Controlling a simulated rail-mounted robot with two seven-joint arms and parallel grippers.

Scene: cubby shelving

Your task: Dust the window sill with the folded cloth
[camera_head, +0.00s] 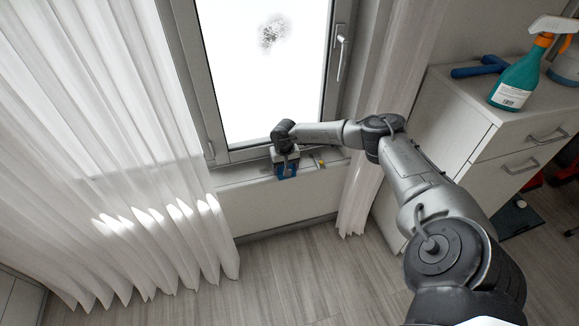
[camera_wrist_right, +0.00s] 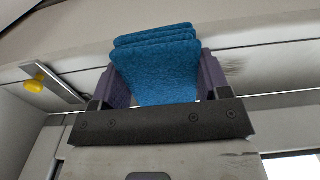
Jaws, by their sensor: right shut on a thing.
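The window sill (camera_head: 235,174) is a pale ledge under the window in the head view. My right gripper (camera_head: 286,167) is over it, near the middle of its length. It is shut on the blue folded cloth (camera_wrist_right: 158,65), which shows in several layers between the two fingers in the right wrist view. In the head view only a small blue part of the cloth (camera_head: 287,172) shows under the gripper. A dark grey smudge (camera_wrist_right: 232,66) marks the pale surface right of the cloth in the wrist view. I cannot tell whether the cloth touches the sill. My left gripper is out of view.
A small yellow-tipped item (camera_wrist_right: 34,85) lies left of the gripper in the wrist view. White curtains (camera_head: 120,150) hang left of the window. A white drawer cabinet (camera_head: 450,130) at right carries a teal spray bottle (camera_head: 516,80) and a blue tool (camera_head: 480,68). The window handle (camera_head: 341,50) projects.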

